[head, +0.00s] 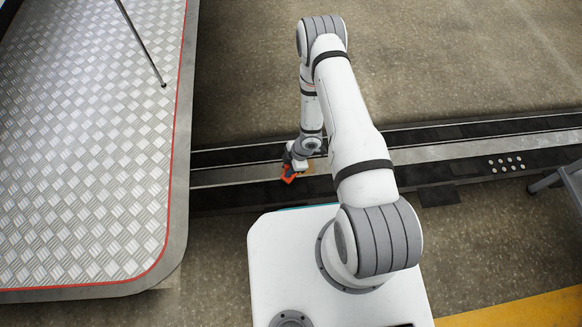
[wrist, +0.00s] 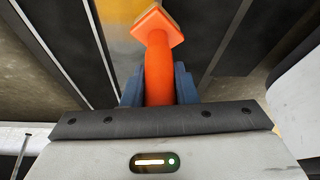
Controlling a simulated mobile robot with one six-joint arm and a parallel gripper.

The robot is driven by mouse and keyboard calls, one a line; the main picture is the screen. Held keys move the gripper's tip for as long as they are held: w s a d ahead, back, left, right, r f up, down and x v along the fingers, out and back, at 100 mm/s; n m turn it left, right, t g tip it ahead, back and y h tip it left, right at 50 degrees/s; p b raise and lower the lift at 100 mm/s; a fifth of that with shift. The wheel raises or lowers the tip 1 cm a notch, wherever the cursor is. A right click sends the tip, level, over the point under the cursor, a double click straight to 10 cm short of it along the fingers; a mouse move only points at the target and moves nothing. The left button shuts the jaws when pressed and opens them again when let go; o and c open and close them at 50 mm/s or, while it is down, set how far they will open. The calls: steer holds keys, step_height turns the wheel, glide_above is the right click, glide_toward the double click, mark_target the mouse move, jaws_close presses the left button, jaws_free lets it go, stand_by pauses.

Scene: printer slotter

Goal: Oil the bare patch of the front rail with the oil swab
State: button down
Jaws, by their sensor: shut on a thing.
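The oil swab (wrist: 158,65) is orange, with a square head and a small tan edge at its far end. It stands between the blue fingers of my gripper (wrist: 158,88), which is shut on its handle. In the head view the swab (head: 289,177) and my gripper (head: 293,166) are low over the metal rail (head: 235,175). An amber-tan patch (wrist: 122,18) lies on the rail beside the swab's head in the wrist view. I cannot tell whether the swab touches the rail. My arm and gripper hide part of the rail in the head view.
A raised chequer-plate platform (head: 90,130) with a red edge stands at the left, with a thin dark rod (head: 143,45) over it. Dark strips (head: 225,157) run along the rail. A grey metal frame (head: 558,180) stands at the right. Concrete floor (head: 450,60) beyond is clear.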

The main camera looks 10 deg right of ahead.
steer(key=shift+w+b, duration=0.3)
steer(key=shift+w, duration=3.55)
steer(key=shift+s+p, duration=0.4)
steer(key=shift+s, duration=3.45)
steer(key=shift+d+r, duration=0.1)
steer(key=shift+d, duration=0.95)
steer(key=shift+w+f+b, duration=0.15)
steer(key=shift+w, duration=1.25)
steer(key=shift+w+f+b, duration=0.1)
steer(key=shift+w+b, duration=0.05)
steer(key=shift+w, duration=1.25)
steer(key=shift+w+r, duration=0.1)
steer(key=shift+w, duration=1)
